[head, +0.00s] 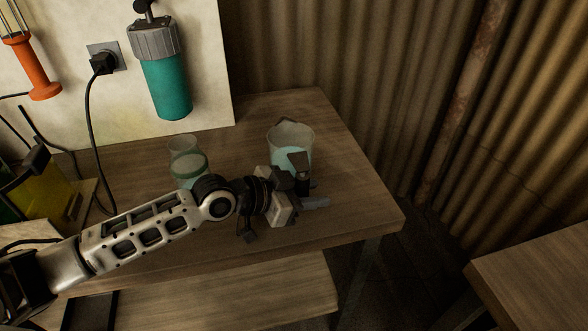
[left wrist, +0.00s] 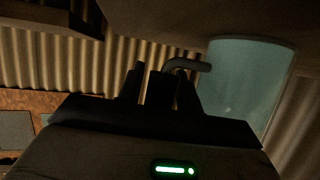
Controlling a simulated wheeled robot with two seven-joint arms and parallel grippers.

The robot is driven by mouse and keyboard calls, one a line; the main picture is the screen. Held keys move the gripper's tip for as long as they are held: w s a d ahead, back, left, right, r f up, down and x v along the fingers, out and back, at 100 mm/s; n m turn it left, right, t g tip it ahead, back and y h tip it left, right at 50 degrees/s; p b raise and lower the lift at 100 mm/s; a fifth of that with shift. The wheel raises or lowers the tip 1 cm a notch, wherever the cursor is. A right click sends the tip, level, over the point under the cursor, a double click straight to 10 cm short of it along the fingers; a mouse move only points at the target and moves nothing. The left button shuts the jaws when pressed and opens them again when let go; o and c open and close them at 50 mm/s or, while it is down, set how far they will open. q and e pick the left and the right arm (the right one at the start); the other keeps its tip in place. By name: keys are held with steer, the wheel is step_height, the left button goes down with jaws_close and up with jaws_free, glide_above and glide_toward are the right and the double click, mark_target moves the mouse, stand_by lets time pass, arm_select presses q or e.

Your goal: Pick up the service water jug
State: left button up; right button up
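The service water jug (head: 290,142) is a clear vessel with pale blue water, upright near the table's right end. In the left wrist view the jug (left wrist: 245,82) is at upper right, with its dark handle (left wrist: 190,65) reaching left. My left gripper (head: 307,186) is at the jug's near side and hides its lower part in the head view. In the left wrist view the left gripper (left wrist: 160,88) has its fingers apart, and the handle appears to drop between them. Whether a finger touches it I cannot tell. My right gripper is not in view.
A second clear vessel with a green band (head: 187,162) stands left of the jug, close behind my left arm. The wooden table (head: 250,125) has free room behind both. A teal canister (head: 167,85) hangs on the wall panel. Another table (head: 540,280) is at lower right.

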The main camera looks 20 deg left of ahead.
arm_select(q)
jaws_close()
steer(key=shift+r, duration=0.2)
